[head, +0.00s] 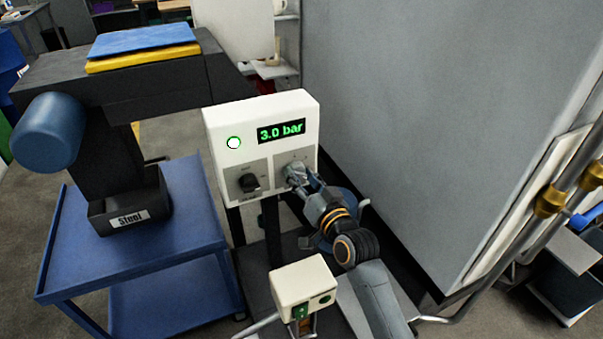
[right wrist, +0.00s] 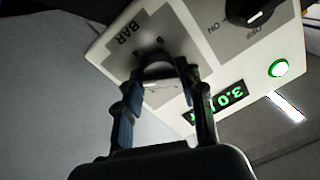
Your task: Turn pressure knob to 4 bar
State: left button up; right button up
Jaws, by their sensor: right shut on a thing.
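The white control box (head: 215,130) stands in the middle of the head view. Its display (head: 281,131) reads 3.0 bar in green. The pressure knob (right wrist: 158,70) is on the grey plate marked BAR in the right wrist view, below the display in the head view. My right gripper (head: 298,177) is shut on this knob, with one finger on each side of it (right wrist: 160,82). The fingers hide part of the knob, so its pointer is hard to read. My left gripper is not in view.
A black on/off switch (head: 249,182) sits left of the pressure knob, under a lit green lamp (head: 233,142). A smaller white box (head: 303,283) with green buttons stands below. A blue cart (head: 190,210) is at left; a large grey panel (head: 430,110) is at right.

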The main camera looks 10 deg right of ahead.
jog(key=m+p, duration=0.1)
jog(key=m, duration=0.2)
jog(key=shift+r+m+p, duration=0.1)
jog(key=shift+m+p, duration=0.3)
jog(key=m+p, duration=0.1)
jog(key=m, duration=0.3)
jog(key=shift+t+h, duration=0.3)
jog(key=shift+m, duration=0.5)
jog(key=o, duration=1.1)
jog(key=shift+o, duration=0.2)
jog(key=shift+s, duration=0.1)
jog(key=v, duration=1.1)
jog(key=shift+s, duration=0.4)
jog(key=shift+d, duration=0.15)
